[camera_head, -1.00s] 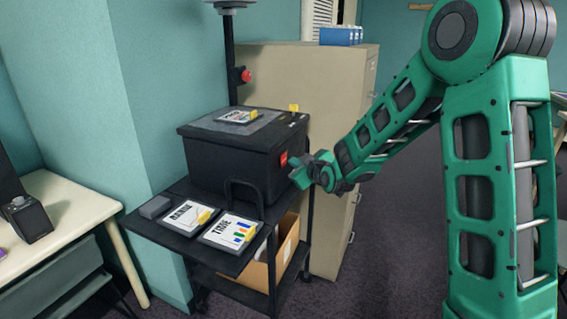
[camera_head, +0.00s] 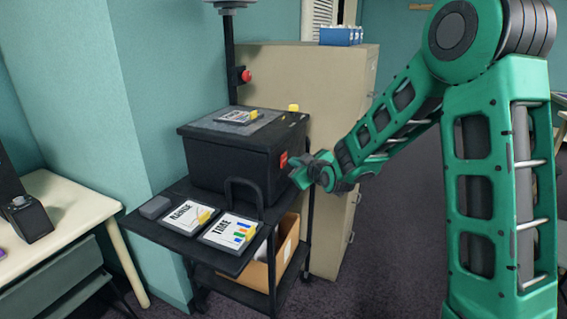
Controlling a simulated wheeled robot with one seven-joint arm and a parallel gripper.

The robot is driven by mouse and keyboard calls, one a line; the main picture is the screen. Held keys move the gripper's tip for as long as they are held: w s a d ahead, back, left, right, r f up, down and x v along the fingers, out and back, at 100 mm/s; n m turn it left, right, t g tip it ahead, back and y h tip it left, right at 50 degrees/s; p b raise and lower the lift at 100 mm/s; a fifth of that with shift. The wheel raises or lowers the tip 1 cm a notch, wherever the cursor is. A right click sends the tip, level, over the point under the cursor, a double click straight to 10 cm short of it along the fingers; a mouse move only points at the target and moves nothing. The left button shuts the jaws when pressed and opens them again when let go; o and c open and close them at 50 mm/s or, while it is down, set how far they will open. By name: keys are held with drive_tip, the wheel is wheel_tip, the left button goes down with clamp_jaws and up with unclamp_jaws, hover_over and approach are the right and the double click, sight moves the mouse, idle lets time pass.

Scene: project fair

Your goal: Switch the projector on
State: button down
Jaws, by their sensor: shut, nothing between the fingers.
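The projector (camera_head: 225,168) is a black box on a black cart, with a flat top plate and a post behind it that carries a red knob (camera_head: 246,76). A small red patch (camera_head: 283,159), which looks like a switch, is on its right side near the front corner. I cannot tell whether it is on or off. My gripper (camera_head: 297,176) is green and shut, with nothing held. Its tips are just below and right of the red patch, close to the box. I cannot tell whether they touch it.
The cart (camera_head: 160,228) bears two printed cards (camera_head: 228,231) and a small grey block (camera_head: 155,207). A black handle (camera_head: 243,183) stands up in front of the box. A beige cabinet (camera_head: 335,100) is behind; a cream table (camera_head: 70,205) is at left. Floor is clear at lower right.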

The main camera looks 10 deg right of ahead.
drive_tip(key=shift+a, duration=0.1)
idle(0.4)
drive_tip(key=shift+w+a+r, duration=0.1)
drive_tip(key=shift+w+a, duration=0.05)
drive_tip(key=shift+a, duration=0.1)
drive_tip(key=shift+w+a, duration=0.15)
drive_tip(key=shift+a, duration=0.05)
idle(0.6)
drive_tip(key=shift+s+d, duration=0.45)
drive_tip(key=shift+d, duration=0.1)
drive_tip(key=shift+s+d, duration=0.9)
drive_tip(key=shift+d, duration=0.3)
drive_tip(key=shift+s+d, duration=0.85)
drive_tip(key=shift+d, duration=0.35)
drive_tip(key=shift+d, duration=0.1)
